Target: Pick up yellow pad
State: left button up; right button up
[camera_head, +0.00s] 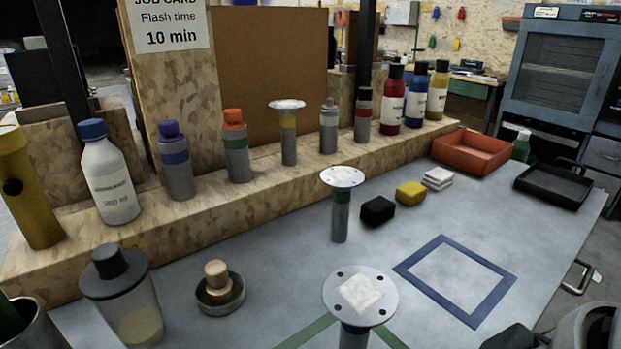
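The yellow pad (410,193) is a small block lying on the grey table, right of centre. A black pad (377,211) lies just to its left and nearer to me. A small stack of white pads (437,179) lies just to its right. Nothing covers the yellow pad, and no gripper is near it. A grey and black part, apparently of my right arm, shows at the bottom right corner, but no fingertips show. My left gripper is not in view.
Flanged posts (341,210) and (358,310) stand left of and in front of the pads. A blue square outline (457,279) marks clear table. A red tray (472,152) and black tray (553,187) are at the right. Bottles line a wooden ledge (215,208) behind.

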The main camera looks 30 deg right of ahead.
aim_at(410, 193)
jog(key=k+l+z, duration=0.1)
jog(key=z, duration=0.75)
jog(key=k+l, duration=0.05)
